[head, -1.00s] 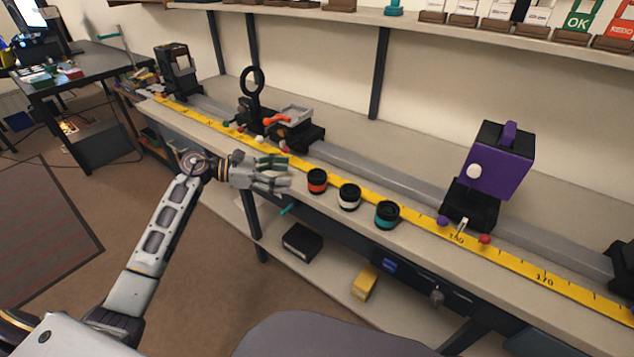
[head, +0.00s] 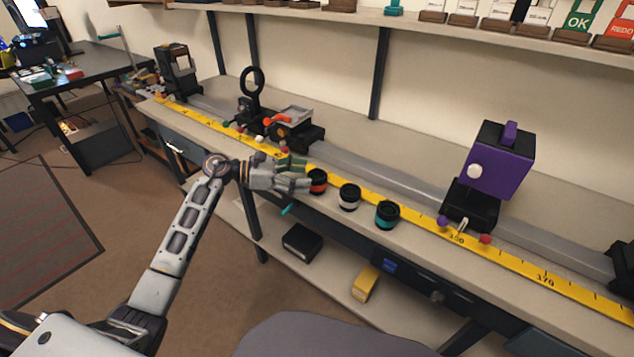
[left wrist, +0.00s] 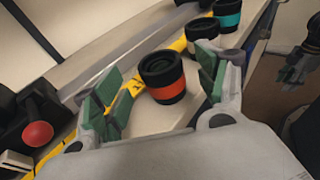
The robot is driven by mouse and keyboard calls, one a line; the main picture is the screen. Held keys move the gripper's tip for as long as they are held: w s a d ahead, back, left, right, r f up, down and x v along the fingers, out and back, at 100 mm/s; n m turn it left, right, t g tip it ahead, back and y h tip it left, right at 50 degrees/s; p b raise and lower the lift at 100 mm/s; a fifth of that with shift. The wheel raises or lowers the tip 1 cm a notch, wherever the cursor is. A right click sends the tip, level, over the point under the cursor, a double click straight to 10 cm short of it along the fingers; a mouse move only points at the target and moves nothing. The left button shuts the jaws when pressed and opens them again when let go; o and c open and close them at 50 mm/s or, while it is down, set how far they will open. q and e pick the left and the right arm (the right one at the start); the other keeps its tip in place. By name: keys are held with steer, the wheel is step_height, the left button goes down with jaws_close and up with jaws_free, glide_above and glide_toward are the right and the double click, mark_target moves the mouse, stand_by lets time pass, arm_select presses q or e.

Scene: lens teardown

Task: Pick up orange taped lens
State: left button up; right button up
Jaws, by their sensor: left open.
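The orange taped lens (head: 318,181) is a short black cylinder with an orange band, upright near the front edge of the bench. My left gripper (head: 303,176) is at its left side, with its fingertips reaching the lens in the head view. In the left wrist view, the orange taped lens (left wrist: 163,78) stands just beyond and between the spread green-padded fingers of the open left gripper (left wrist: 160,92). I cannot tell whether a finger touches it.
A white-banded lens (head: 349,197) and a teal-banded lens (head: 387,214) stand in a row to the right. A yellow ruler (head: 400,207) and grey rail (head: 410,182) run behind them. A purple box (head: 497,165) stands on the rail. A carriage with an orange knob (head: 283,119) is behind my gripper.

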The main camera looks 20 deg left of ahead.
mark_target(317, 174)
arm_select(q)
steer(key=shift+w+d+f, duration=0.1)
steer(key=shift+w+d, duration=0.2)
steer(key=shift+d, duration=0.3)
steer(key=shift+x, duration=1.65)
steer(key=shift+f, duration=0.1)
arm_select(e)
steer(key=shift+w+r, duration=0.15)
steer(key=shift+r, duration=0.25)
arm_select(q)
steer(key=c, duration=1.2)
arm_select(e)
steer(key=shift+f, duration=0.2)
steer(key=shift+r, duration=0.1)
